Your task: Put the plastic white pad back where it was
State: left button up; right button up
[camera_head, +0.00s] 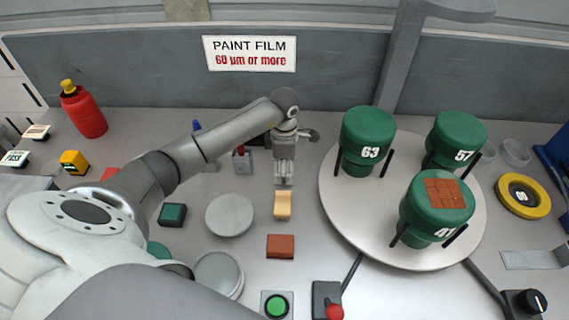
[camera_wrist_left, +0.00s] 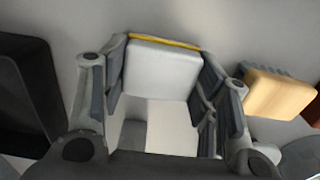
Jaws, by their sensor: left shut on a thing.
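The white pad (camera_wrist_left: 160,72) is between the two fingers of my left gripper in the left wrist view, with a yellow strip along its far edge. My left gripper (camera_head: 284,178) is shut on it, pointing down just behind the tan pad (camera_head: 283,205) in the head view. There I cannot make the white pad out from the gripper. The tan pad also shows in the left wrist view (camera_wrist_left: 282,95), to the right of the gripper and apart from it. My right gripper is not in view.
A brown-red pad (camera_head: 280,246) lies in front of the tan pad. A round grey disc (camera_head: 229,214) is to the left. A turntable (camera_head: 338,212) with three green cylinders stands right. A red bottle (camera_head: 84,110) is at the back left. Grey table shows between them.

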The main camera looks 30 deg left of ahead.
pick_arm(q)
jog(key=shift+f, duration=0.25)
jog(key=o, duration=1.1)
jog(key=shift+w+r, duration=0.1)
jog(key=shift+r, duration=0.3)
jog(key=shift+r+b, duration=1.65)
jog(key=shift+r, duration=4.15)
